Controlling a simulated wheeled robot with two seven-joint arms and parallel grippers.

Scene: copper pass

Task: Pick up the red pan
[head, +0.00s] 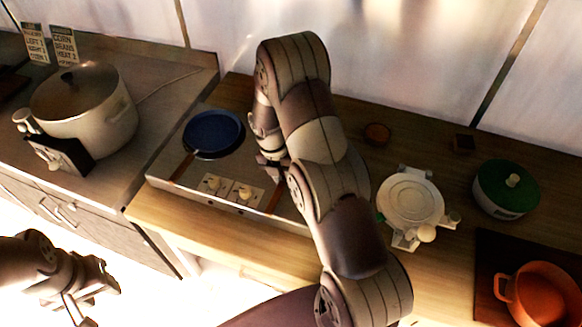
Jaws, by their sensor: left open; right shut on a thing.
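No red pan body shows clearly. My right gripper (272,166) is over the right part of the two-burner stove (165,168), shut on what looks like a brown handle (275,198). Whatever the handle belongs to is hidden behind my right arm. A blue pan (213,133) sits on the stove's left part, its brown handle pointing to the front. My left gripper (88,303) is open and empty at the lower left, in front of the counter and away from the stove.
A large lidded pot (108,118) stands on the left counter. Right of my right arm are a white round appliance (411,200), a green-lidded pot (505,190) and an orange pot (541,296) on a dark mat (497,250).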

